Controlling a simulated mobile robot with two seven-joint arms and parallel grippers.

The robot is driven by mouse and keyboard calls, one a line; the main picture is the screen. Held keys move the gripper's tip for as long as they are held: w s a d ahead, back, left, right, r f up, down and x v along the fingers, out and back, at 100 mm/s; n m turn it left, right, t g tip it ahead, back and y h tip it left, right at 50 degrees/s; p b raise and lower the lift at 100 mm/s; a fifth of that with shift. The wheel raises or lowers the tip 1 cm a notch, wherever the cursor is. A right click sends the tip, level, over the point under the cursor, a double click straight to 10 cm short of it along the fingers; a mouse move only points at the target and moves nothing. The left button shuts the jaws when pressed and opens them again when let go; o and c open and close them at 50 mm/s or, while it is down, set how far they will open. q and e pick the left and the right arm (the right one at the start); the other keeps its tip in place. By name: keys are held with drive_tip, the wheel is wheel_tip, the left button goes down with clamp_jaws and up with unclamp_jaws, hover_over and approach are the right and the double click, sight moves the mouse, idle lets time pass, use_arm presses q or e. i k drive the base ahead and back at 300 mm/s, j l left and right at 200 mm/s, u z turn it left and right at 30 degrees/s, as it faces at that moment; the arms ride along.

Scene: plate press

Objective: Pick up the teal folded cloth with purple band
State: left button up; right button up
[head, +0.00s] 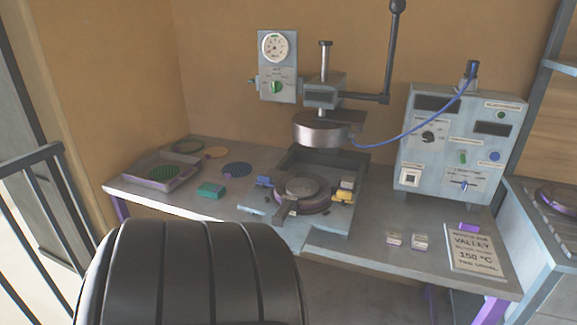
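A small teal folded block (210,190), which looks like the folded cloth, lies on the left part of the grey bench (180,207). It is between the shallow tray and the press. Its purple band is too small to make out clearly. Neither of my grippers is in the head view, so I see nothing touching the cloth.
A shallow tray (147,184) with a dark green disc is left of the cloth. A blue disc (237,170) lies behind it. The press (321,128) stands right, with a control box (459,150) beyond. A large dark ribbed shape (190,275) fills the lower left.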

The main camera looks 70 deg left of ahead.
sight(210, 190)
drive_tip(key=u, duration=2.95)
drive_tip(key=i+j, duration=0.15)
drive_tip(key=i, duration=0.15)
drive_tip(key=i+j, duration=0.15)
drive_tip(key=i, duration=0.15)
drive_tip(key=l+z, duration=0.05)
